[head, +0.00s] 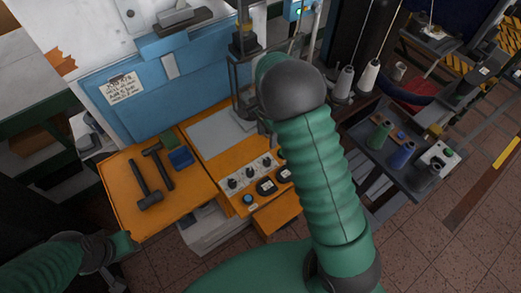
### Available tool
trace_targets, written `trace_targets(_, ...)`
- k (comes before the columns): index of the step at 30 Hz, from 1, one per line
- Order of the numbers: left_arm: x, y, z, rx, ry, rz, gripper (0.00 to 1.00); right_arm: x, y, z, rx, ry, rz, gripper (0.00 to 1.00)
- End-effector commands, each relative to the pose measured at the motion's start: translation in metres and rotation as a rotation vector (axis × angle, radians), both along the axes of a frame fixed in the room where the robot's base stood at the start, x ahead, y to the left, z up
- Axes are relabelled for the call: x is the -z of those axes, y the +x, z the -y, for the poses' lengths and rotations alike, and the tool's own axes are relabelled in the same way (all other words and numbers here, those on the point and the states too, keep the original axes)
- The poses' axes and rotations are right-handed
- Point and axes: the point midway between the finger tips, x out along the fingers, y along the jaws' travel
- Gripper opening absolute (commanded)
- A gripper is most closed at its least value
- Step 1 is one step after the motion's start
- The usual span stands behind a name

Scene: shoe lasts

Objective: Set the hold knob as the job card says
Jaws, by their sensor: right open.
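The orange control panel (222,166) stands in front of the blue machine and carries a row of small dark knobs (250,172) on a pale strip. Labels and pointer settings are too small to read, so I cannot tell which is the hold knob. The job card (123,88), white with handwriting, is fixed to the blue machine front; its words are not legible. My right arm crosses the panel's right side. My right gripper (264,128) is mostly hidden behind that arm, above the panel's far right part, open. My left arm is at lower left; its gripper is not in view.
Two dark hammers (147,198) and a blue block (181,158) lie on the orange tray (190,197) left of the panel. A grey cart (405,165) with thread spools stands at right.

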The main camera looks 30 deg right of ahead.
Motion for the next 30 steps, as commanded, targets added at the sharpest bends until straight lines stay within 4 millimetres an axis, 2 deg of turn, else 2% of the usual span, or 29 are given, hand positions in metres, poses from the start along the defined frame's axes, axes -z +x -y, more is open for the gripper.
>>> trace_targets(12, -0.022, 0.0, 0.0, 0.0, 0.0, 0.0, 0.36, 0.109, 0.003, 0.002, -0.002, 0.002, -0.012, 0.52)
trace_targets(16, -0.028, 0.0, 0.0, 0.0, 0.0, 0.001, 0.36, 0.136, 0.002, 0.001, -0.003, 0.002, -0.008, 0.52)
trace_targets(21, -0.03, 0.0, 0.0, 0.0, 0.0, 0.001, 0.36, 0.155, 0.002, 0.001, -0.003, 0.001, -0.005, 0.52)
trace_targets(29, -0.03, 0.0, 0.0, 0.0, 0.0, 0.0, 0.36, 0.159, 0.004, 0.0, -0.004, 0.001, -0.006, 0.52)
trace_targets(30, -0.03, 0.0, 0.0, 0.0, 0.0, 0.0, 0.36, 0.159, 0.004, 0.001, -0.004, 0.001, -0.006, 0.49)
